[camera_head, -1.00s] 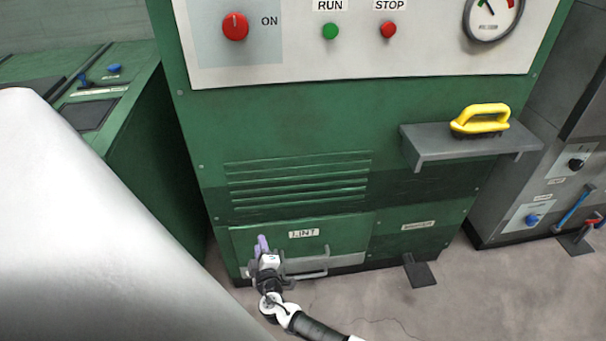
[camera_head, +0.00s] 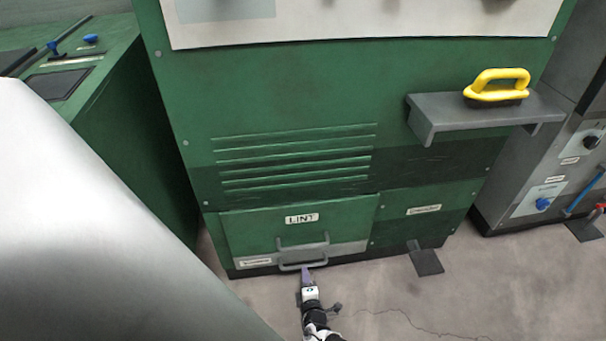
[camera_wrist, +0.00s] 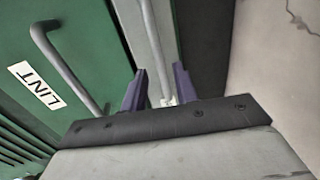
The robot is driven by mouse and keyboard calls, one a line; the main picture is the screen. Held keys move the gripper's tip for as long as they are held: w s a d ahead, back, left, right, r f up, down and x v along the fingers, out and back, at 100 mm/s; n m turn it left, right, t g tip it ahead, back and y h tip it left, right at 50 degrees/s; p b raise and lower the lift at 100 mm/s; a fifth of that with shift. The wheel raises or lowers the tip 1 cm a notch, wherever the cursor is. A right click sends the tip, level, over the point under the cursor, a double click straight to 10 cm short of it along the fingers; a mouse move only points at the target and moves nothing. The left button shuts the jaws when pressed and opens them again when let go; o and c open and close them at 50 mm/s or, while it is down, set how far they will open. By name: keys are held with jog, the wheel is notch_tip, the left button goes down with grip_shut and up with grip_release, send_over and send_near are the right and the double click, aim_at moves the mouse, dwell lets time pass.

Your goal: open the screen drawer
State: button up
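The screen drawer is most likely the low grey front (camera_head: 345,249) under the green LINT panel (camera_head: 240,232); its small label (camera_head: 255,262) is too blurred to read. It has a grey bar handle (camera_head: 303,266). My gripper (camera_head: 306,271) is low in front of this handle. In the wrist view, the two purple fingers of my gripper (camera_wrist: 158,85) are apart, with the pale lower handle (camera_wrist: 154,48) running between them. I cannot tell whether either finger touches it. The drawer looks closed.
The LINT handle (camera_head: 302,242) sits just above and also shows in the wrist view (camera_wrist: 68,66). A grey pedal (camera_head: 426,261) lies to the right on the floor. A shelf (camera_head: 445,118) with a yellow-handled brush (camera_head: 497,86) juts out higher up. The floor in front is clear.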

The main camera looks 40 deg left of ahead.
aim_at(303, 265)
jog(key=shift+b+x, duration=0.85)
jog(key=shift+x, duration=1.85)
grip_shut()
